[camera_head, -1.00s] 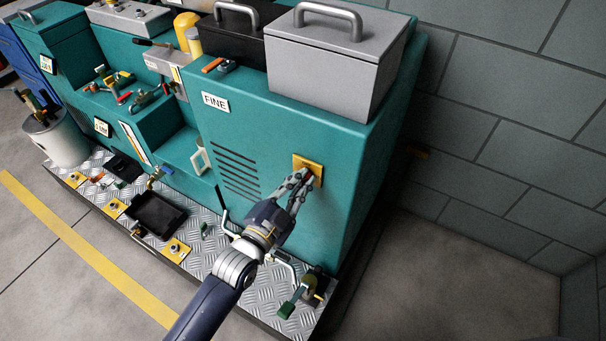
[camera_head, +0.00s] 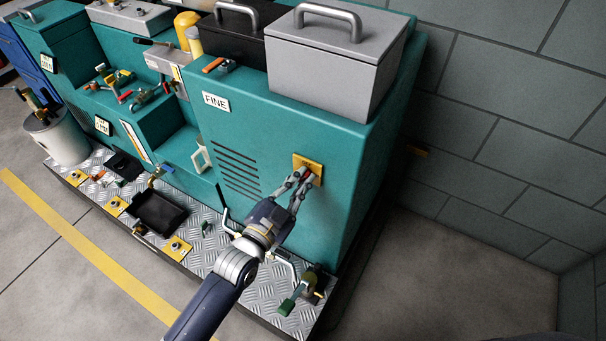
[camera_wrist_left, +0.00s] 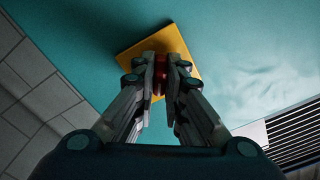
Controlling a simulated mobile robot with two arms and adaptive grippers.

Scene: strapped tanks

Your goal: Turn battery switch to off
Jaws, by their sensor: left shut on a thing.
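The battery switch has a yellow square plate (camera_head: 318,166) on the front of the teal cabinet, below and right of the FINE label. In the left wrist view the yellow plate (camera_wrist_left: 186,42) sits behind a red switch handle (camera_wrist_left: 158,88). My left gripper (camera_head: 303,178) reaches up to the plate. In the left wrist view its fingers (camera_wrist_left: 160,80) are closed on both sides of the red handle, which shows between them. The fingers hide part of the handle, so its exact angle is hard to tell. My right gripper is not in view.
The teal cabinet (camera_head: 255,125) carries a grey toolbox (camera_head: 335,60) and a black box (camera_head: 237,40). Below is a checker-plate step (camera_head: 205,255) with a black tray (camera_head: 157,212) and valve fittings. A block wall (camera_head: 500,130) stands at right, with bare floor before it.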

